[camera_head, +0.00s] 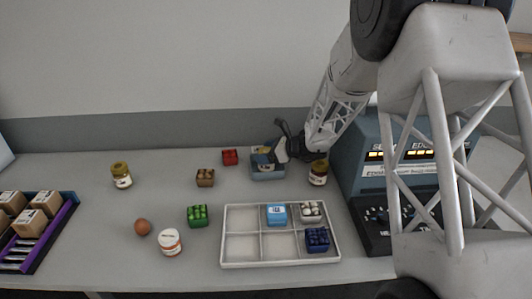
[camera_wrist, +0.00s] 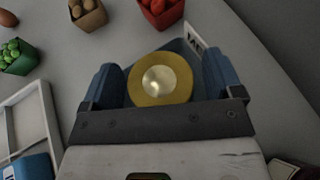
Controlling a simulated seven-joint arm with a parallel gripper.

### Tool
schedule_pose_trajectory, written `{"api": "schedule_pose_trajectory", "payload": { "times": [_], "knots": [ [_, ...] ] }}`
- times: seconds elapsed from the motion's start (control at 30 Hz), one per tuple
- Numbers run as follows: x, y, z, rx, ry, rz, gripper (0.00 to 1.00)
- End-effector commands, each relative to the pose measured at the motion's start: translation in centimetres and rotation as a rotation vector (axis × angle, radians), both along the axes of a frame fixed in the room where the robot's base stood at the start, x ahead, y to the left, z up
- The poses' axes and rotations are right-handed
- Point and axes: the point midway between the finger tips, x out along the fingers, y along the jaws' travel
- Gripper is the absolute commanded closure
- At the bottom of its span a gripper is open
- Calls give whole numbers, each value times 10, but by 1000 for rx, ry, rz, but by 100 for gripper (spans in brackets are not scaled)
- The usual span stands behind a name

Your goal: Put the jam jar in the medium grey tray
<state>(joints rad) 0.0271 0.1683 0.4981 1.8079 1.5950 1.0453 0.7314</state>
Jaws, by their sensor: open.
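A jar with a round gold lid (camera_wrist: 160,80) is between the two blue fingers of my gripper (camera_wrist: 160,85) in the wrist view, seen from above. My gripper is open, with a finger on each side of the lid. The jar appears to be inside a small blue-grey tray (camera_wrist: 188,47), whose label shows at the far edge. In the head view my gripper (camera_head: 280,150) is low over this tray (camera_head: 268,174), at the back. The jar's sides and contents are mostly hidden, so I cannot tell whether it is upright on the tray's floor.
A dark jar (camera_head: 318,174) stands just right of the tray, near a blue-grey machine (camera_head: 372,165). A red box (camera_head: 230,157) and brown box (camera_head: 205,178) stand to the left. A white compartment tray (camera_head: 230,263) lies in front. A yellow-lidded jar (camera_head: 121,176) stands far left.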

Motion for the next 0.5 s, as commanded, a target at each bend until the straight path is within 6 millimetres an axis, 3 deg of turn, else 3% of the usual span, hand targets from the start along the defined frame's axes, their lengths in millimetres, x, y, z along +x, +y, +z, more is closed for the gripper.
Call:
{"api": "schedule_pose_trajectory", "payload": {
  "times": [0.23,0.5],
  "knots": [
    [0,-1,3,0,0,0,14],
    [-8,-20,12,-1,-2,-1,14]
  ]
}}
